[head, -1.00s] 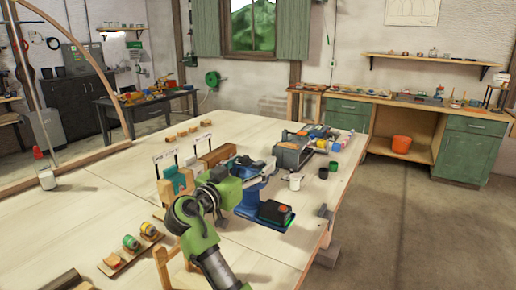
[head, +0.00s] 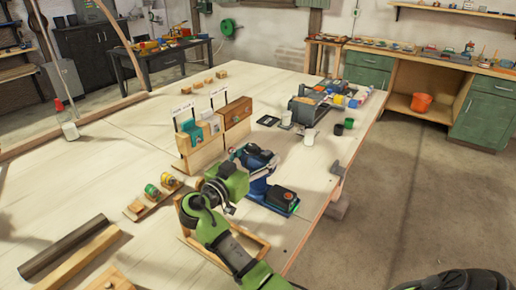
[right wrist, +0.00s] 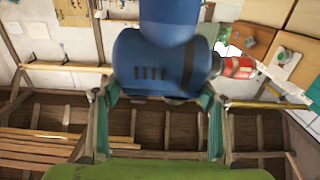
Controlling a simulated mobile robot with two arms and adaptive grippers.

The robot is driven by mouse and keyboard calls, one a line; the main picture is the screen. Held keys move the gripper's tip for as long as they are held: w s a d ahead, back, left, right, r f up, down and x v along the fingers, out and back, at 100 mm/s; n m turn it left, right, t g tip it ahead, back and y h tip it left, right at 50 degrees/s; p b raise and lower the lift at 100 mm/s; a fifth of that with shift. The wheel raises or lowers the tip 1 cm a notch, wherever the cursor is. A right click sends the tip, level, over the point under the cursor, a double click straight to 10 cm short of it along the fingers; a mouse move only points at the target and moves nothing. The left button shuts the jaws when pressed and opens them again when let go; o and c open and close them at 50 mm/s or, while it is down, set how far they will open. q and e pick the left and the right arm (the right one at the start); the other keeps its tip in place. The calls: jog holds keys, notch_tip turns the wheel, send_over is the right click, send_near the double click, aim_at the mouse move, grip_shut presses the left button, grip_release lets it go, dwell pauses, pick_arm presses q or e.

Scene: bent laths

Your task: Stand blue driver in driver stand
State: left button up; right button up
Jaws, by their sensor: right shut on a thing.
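My left gripper is not in view.
Wooden blocks with upright labels (head: 202,158) stand behind the gripper. A white mug (head: 309,137) and a grey toolbox (head: 308,109) stand farther back. The bench (head: 95,150) is clear at centre left.

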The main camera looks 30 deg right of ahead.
jog(key=shift+r, duration=0.25)
jog(key=o, duration=1.9)
jog(key=shift+f, duration=0.25)
jog(key=shift+o, duration=0.9)
jog(key=shift+s+a+r, duration=0.1)
jog(key=b+v, duration=0.2)
jog(key=v, duration=0.4)
jog(key=shift+a+b, duration=0.25)
jog(key=shift+b, duration=0.05)
jog(key=shift+s+a, duration=0.25)
jog(key=shift+a, duration=0.2)
